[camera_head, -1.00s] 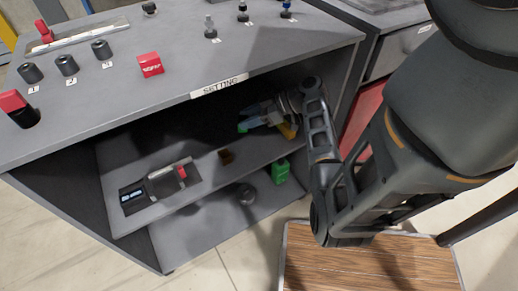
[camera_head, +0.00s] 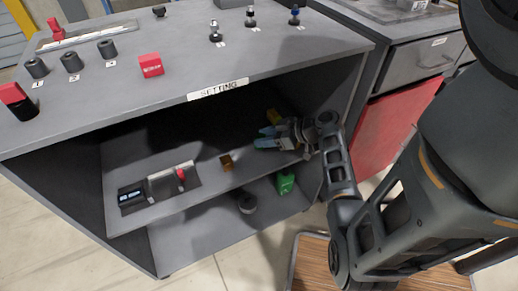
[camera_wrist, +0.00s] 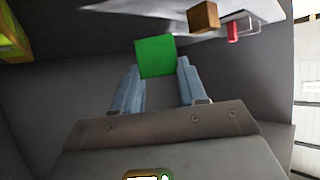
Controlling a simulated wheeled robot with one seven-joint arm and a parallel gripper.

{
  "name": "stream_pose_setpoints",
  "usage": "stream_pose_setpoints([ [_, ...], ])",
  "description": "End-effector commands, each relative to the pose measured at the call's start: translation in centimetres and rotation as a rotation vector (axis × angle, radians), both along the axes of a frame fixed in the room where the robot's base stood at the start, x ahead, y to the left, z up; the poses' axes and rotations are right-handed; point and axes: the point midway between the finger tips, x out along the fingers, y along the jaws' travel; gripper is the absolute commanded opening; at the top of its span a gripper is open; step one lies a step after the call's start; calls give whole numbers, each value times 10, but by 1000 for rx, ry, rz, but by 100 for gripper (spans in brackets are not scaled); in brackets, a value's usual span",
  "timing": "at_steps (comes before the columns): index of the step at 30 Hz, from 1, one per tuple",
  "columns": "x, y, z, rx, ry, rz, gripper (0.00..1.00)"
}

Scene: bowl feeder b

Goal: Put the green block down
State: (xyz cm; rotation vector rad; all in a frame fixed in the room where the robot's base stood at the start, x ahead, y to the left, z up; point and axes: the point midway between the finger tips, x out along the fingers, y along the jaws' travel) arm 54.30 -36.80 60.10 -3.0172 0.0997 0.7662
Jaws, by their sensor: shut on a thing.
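My gripper (camera_head: 268,138), with pale blue fingers, is inside the cabinet over the right part of the middle shelf. In the wrist view, the bright green block (camera_wrist: 156,57) sits between the fingertips of my gripper (camera_wrist: 157,72), which is shut on it.
A brown block (camera_head: 227,162) and a device with a red handle (camera_head: 181,175) are on the same shelf. A yellow object (camera_head: 273,116) is behind my gripper. The lower shelf holds a green object (camera_head: 286,183) and a dark round part (camera_head: 247,203). The cabinet top (camera_head: 250,60) overhangs.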

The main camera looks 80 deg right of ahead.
Motion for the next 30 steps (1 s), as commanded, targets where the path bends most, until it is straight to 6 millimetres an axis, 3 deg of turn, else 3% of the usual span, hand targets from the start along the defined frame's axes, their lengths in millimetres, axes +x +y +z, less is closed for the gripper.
stream_pose_setpoints([
  [6, 19, 7, -12, 0, 0, 0, 0],
  [16, 20, 7, -50, 1, 0, -2, 0],
  [30, 20, 7, -57, -1, 0, 0, 0],
])
